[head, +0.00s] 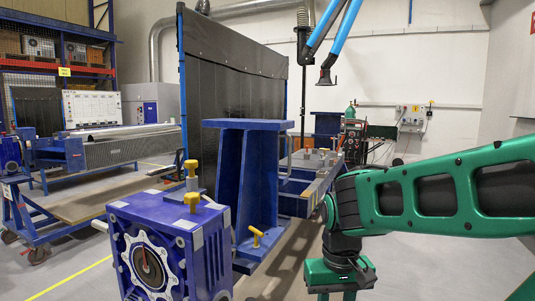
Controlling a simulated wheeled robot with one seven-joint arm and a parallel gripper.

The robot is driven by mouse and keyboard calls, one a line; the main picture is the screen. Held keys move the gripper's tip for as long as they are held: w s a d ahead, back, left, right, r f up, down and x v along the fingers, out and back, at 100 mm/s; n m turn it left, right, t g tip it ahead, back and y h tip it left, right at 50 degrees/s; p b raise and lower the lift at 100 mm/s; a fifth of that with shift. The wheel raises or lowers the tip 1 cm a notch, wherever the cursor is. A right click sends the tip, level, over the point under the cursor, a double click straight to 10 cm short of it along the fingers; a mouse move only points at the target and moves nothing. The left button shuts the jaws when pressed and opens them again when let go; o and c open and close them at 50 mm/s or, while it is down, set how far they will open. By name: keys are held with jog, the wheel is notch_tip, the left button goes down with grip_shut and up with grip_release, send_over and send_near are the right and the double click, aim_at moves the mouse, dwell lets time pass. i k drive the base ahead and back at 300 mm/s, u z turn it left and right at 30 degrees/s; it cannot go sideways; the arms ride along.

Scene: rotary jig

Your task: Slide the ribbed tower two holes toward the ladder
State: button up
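A tall blue steel tower (229,175) with a flat top plate and upright webs stands at the centre, and I take it to be the ribbed tower. It looks upright on a blue beam. A yellow-handled pin (257,236) sits at its foot. The holes under and around its base cannot be made out. I cannot pick out a ladder. My green arm comes in from the right and bends down at the lower middle, right of the tower and apart from it in the picture.
A blue gearbox-like drive unit (160,255) with yellow-handled pins (192,201) stands front left of the tower. A second blue upright (327,124) stands farther back along the beam (300,185). A dark welding screen (235,90) is behind. Grey floor (450,270) is open at right.

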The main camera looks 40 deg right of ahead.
aim_at(249, 178)
jog(key=u, duration=0.8)
jog(key=k, duration=2)
jog(key=z, duration=1.05)
jog(key=i, duration=1.65)
jog(key=u, duration=0.05)
